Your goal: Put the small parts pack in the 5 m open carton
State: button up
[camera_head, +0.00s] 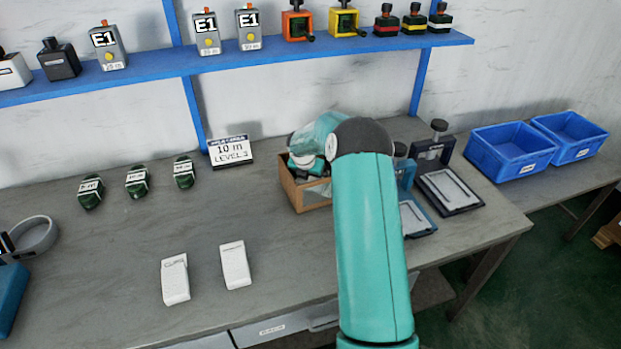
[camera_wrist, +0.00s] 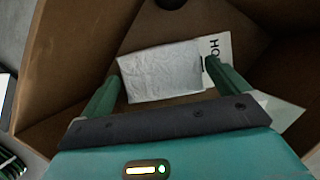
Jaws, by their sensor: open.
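In the wrist view, my gripper (camera_wrist: 163,76) is open and points down into a brown open carton (camera_wrist: 60,62). A pale, crumpled, flat pack (camera_wrist: 160,70), which looks like the small parts pack, is inside the carton's outline between my spread fingers. I cannot tell whether it touches either finger. A white printed sheet (camera_wrist: 218,48) lies partly under the pack. In the head view, the carton (camera_head: 290,188) stands on the bench, and my gripper (camera_head: 308,166) is over it, partly hidden by my arm. The carton's length marking is not readable.
Two white packs (camera_head: 235,265) lie on the front bench. Several dark green coils stand left of a "10 m" sign (camera_head: 230,151). Black and blue fixtures (camera_head: 450,190) stand right of the carton. Blue bins (camera_head: 510,150) are far right. A blue shelf (camera_head: 180,65) runs above.

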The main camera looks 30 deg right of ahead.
jog(key=s+a+r+m, duration=0.4)
jog(key=s+a+r, duration=0.15)
jog(key=r, duration=0.35)
jog(key=s+a+r+m+t, duration=0.1)
jog(key=s+a+r+m, duration=0.2)
jog(key=s+a+r, duration=0.35)
jog(key=s+a+r+m, duration=0.4)
jog(key=a+r, duration=0.3)
jog(key=r, duration=0.5)
jog(key=s+a+m+y, duration=0.1)
jog(key=s+a+m, duration=0.3)
jog(key=s, duration=0.3)
jog(key=s+a+r+m+t+y, duration=0.1)
jog(key=s+a+m, duration=0.3)
jog(key=s, duration=0.4)
jog(key=s+a+r+m+y, duration=0.1)
jog(key=s+a+m, duration=0.2)
jog(key=s+m, duration=0.3)
jog(key=shift+s+a+t+y, duration=0.4)
jog(key=shift+s, duration=0.5)
